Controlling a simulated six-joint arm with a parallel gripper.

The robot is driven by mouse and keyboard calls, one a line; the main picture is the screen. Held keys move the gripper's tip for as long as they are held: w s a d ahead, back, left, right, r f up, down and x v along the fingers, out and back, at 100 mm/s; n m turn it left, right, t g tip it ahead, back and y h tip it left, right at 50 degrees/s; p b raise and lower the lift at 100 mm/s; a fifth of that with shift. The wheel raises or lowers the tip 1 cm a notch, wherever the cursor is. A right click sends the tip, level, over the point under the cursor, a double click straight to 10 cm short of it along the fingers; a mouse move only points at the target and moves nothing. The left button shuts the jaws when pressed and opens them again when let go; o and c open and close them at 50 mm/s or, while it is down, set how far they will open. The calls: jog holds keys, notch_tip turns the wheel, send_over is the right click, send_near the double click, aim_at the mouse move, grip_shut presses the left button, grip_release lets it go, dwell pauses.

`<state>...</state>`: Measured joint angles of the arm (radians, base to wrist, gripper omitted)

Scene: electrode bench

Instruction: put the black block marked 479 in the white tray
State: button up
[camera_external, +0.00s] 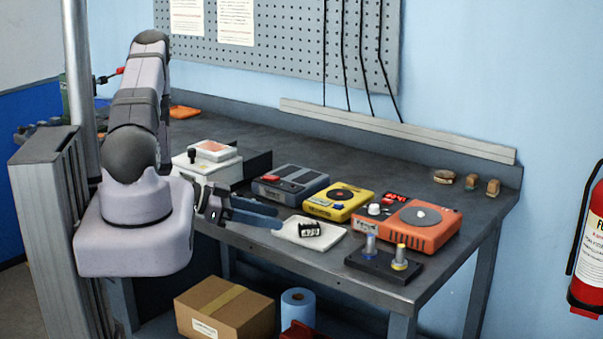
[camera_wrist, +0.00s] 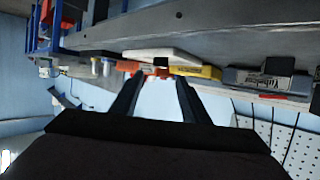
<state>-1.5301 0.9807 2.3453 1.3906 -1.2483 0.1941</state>
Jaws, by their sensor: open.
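The black block marked 479 (camera_external: 310,230) sits on the white tray (camera_external: 337,240) near the bench's front edge, its white label facing the camera. My gripper (camera_external: 279,217) is open and empty at the bench's front edge, just left of the tray and apart from the block. In the wrist view, which looks upside down, the two fingers of my gripper (camera_wrist: 156,82) point toward the tray (camera_wrist: 178,54). The block (camera_wrist: 161,62) shows there as a small dark shape at the tray, beyond the fingertips. Its label cannot be read there.
Behind the tray stand a grey device (camera_external: 291,182), a yellow device (camera_external: 338,203) and an orange device (camera_external: 410,228). A black stand with two posts (camera_external: 383,267) is at the front right. A white device (camera_external: 206,165) stands left.

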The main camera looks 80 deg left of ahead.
jog(key=shift+b+v, duration=0.35)
jog(key=shift+v, duration=1.35)
